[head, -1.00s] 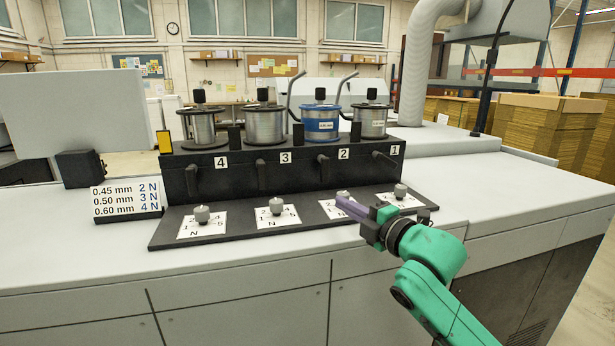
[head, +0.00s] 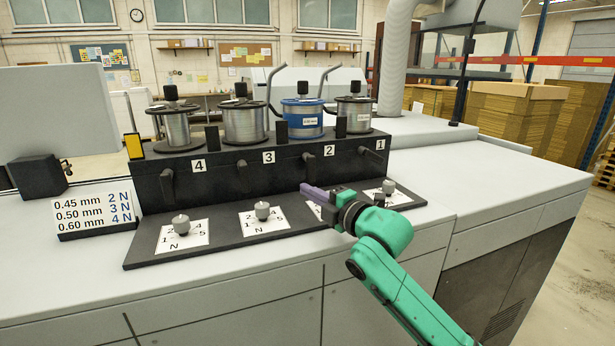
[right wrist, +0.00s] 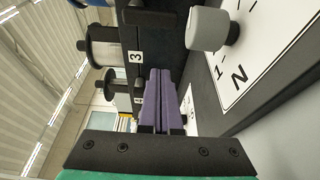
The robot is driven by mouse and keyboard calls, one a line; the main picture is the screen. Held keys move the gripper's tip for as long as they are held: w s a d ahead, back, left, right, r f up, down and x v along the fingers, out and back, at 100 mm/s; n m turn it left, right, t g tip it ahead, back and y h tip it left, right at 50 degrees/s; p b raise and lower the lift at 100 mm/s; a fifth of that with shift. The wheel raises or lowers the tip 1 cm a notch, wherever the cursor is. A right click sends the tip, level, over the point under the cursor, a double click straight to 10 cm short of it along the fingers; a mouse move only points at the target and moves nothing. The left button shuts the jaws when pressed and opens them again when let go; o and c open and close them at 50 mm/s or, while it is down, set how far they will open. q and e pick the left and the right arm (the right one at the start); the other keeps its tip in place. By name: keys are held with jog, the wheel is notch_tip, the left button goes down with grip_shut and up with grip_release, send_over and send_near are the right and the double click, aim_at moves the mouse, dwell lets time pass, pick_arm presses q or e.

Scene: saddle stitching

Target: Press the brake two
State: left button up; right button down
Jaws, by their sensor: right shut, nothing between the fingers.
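Brake two is a black lever (head: 308,160) on the dark front panel, just left of the label 2 (head: 329,150). A black lever (right wrist: 150,18), seemingly the same one, shows at the top of the right wrist view. My right gripper (head: 304,189) has purple fingers pressed together, with nothing between them. In the head view they point left, just below lever two and in front of the panel; I cannot tell whether they touch it. In the right wrist view the shut fingers (right wrist: 158,95) point up toward the lever, apart from it. My left gripper is not in view.
A grey dial knob (right wrist: 207,28) stands close to the right of the fingers in the wrist view. Other knobs (head: 262,211) sit along the dark ledge (head: 232,238). Wire spools (head: 303,118) stand on top of the panel. The white tabletop (head: 480,185) at right is clear.

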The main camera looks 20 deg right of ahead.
aim_at(309, 180)
jog(key=x, duration=0.2)
jog(key=p+x, duration=0.1)
jog(key=x, duration=0.1)
jog(key=p+x, duration=0.1)
jog(key=x, duration=0.1)
jog(key=shift+r, duration=0.35)
jog(key=d+p, duration=0.1)
jog(key=w+d+p, duration=0.1)
jog(key=d, duration=0.1)
jog(key=shift+f, duration=0.2)
jog(key=shift+s+d+f, duration=0.1)
jog(key=shift+s+d, duration=0.1)
jog(key=shift+d, duration=0.3)
jog(key=shift+a, duration=0.1)
jog(key=shift+w+a, duration=0.1)
jog(key=shift+f, duration=0.1)
